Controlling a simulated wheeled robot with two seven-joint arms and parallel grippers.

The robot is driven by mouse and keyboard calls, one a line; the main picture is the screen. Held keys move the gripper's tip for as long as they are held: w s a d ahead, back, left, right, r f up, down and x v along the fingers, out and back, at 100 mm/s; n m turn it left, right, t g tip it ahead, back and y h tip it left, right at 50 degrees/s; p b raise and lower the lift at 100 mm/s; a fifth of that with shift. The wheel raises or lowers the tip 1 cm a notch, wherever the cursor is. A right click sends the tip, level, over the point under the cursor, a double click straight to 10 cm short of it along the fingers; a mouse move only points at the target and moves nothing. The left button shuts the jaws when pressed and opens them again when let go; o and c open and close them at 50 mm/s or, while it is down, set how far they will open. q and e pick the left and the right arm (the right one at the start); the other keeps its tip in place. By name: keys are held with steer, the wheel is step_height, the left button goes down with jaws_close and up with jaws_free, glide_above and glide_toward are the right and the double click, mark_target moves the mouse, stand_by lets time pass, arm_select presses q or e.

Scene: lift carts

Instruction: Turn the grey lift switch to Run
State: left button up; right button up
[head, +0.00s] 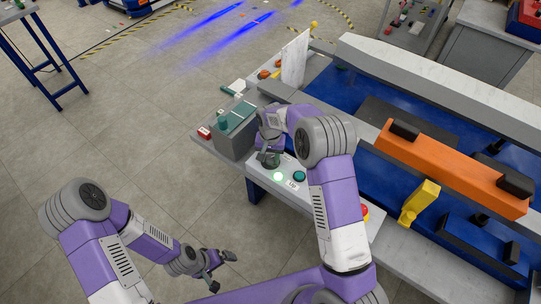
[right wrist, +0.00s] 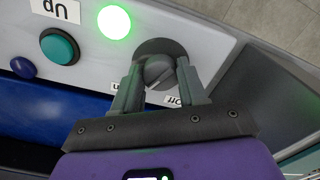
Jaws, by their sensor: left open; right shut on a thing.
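The grey lift switch (right wrist: 157,70) is a round knob on the grey control panel (right wrist: 195,28). My right gripper (right wrist: 157,76) is shut on the switch, one finger on each side; it also shows in the head view (head: 270,160), low over the panel. An "Off" label (right wrist: 174,101) lies to the right below the knob. Another label (right wrist: 117,86), partly hidden by a finger, lies to the left. I cannot tell which label the knob points at. A green lamp (right wrist: 114,22) beside the switch is lit. My left gripper (head: 222,272) is open and empty above the floor.
A teal button (right wrist: 60,46) labelled "Up" and a dark blue button (right wrist: 24,67) share the panel. A red and yellow button (head: 364,212) is at its near end. A grey-green box (head: 236,130) stands beside my right gripper. An orange beam (head: 450,168) lies on the blue lift.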

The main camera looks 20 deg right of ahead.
mark_target(270, 158)
steer(key=shift+m, duration=0.3)
steer(key=o, duration=1.1)
steer(key=shift+c, duration=0.2)
step_height(270, 158, up, 8)
steer(key=shift+f+p, duration=0.2)
steer(key=shift+p, duration=0.75)
